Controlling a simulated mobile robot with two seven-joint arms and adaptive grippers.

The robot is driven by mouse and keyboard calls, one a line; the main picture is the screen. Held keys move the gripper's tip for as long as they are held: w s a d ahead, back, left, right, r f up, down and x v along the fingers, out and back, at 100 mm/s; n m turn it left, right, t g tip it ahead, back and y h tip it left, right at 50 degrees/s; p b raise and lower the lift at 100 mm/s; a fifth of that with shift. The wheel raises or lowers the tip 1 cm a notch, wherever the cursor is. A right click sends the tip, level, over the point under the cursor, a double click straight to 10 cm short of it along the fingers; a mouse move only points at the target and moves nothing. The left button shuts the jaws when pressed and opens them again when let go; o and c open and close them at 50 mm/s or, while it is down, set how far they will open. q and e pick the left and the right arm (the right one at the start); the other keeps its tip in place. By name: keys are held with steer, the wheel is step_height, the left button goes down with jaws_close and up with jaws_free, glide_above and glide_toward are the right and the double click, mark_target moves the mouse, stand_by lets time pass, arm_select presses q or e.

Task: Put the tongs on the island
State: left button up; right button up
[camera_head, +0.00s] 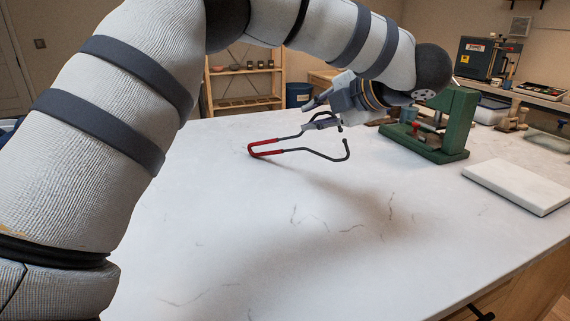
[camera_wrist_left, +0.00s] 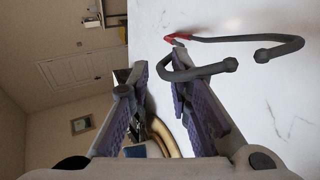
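The tongs (camera_head: 264,149) have a red bent handle and two dark arms with curled ends. They are at the white marble island (camera_head: 240,225), near its middle; whether they rest on it or sit slightly above it I cannot tell. My left gripper (camera_head: 312,114) is beside the farther tong arm, its fingers apart. In the left wrist view the tongs (camera_wrist_left: 275,50) lie toward the upper right, and one curled end overlaps the tip of the right-hand finger of the left gripper (camera_wrist_left: 158,75). No grip on them shows. My right gripper is not in view.
A green press (camera_head: 440,130) stands on the island behind and right of the tongs. A white slab (camera_head: 518,185) lies near the right edge. The front and left of the island are clear. A wooden shelf (camera_head: 243,85) stands behind.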

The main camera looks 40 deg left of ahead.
arm_select(q)
steer(key=v, duration=0.3)
steer(key=shift+d+r, duration=0.1)
step_height(320, 180, up, 7)
steer(key=d, duration=0.2)
steer(key=shift+s+d+r, duration=0.2)
steer(key=shift+s+d, duration=0.05)
steer(key=shift+s, duration=0.05)
steer(key=shift+f, duration=0.1)
